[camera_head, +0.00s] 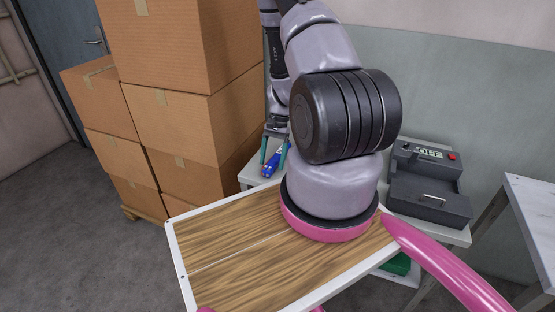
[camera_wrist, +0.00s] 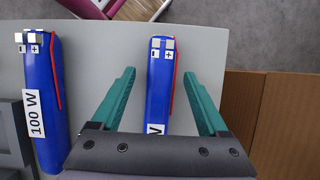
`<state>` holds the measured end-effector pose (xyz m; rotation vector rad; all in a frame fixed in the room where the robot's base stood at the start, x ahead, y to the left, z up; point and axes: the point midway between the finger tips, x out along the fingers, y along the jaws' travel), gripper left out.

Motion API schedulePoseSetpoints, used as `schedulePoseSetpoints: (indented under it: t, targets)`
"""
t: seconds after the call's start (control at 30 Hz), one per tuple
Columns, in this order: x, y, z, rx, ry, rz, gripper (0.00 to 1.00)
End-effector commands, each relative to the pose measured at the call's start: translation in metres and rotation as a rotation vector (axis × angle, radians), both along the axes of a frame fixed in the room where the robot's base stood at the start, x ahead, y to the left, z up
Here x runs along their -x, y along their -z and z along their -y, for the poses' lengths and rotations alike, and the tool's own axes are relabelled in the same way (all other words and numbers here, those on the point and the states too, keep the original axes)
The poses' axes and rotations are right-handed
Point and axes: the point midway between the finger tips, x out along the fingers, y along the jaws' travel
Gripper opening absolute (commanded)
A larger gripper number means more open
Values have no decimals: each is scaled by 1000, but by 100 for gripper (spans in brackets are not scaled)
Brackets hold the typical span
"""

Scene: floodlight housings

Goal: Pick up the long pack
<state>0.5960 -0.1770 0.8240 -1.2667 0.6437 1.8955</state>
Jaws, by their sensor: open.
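Two blue packs with metal tabs and plus and minus marks lie on a grey surface in the wrist view. One pack (camera_wrist: 42,100) is at the left, labelled "100 W". The other pack (camera_wrist: 158,90) is in the middle, its lower end and most of its label hidden by my gripper. My gripper (camera_wrist: 160,76) is open, with one green finger on each side of the middle pack and a gap at both sides. In the head view, a blue pack (camera_head: 270,162) shows near the gripper's green fingers (camera_head: 273,152). I cannot tell which pack is longer.
A dark grey device (camera_head: 430,185) with a display stands right of my arm. Stacked cardboard boxes (camera_head: 180,125) stand close on the left. A wood-topped tray (camera_head: 235,240) is in front. A white table (camera_head: 535,215) is at the far right.

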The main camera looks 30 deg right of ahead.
Motion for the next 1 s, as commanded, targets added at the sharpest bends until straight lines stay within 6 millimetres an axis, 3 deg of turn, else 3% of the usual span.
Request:
schedulePoseSetpoints:
  t: [0.83, 0.87, 1.0]
  targets:
    - [0, 5, 0, 0, 1, 0, 78]
    - [0, 5, 0, 0, 1, 0, 74]
    - [0, 5, 0, 0, 1, 0, 20]
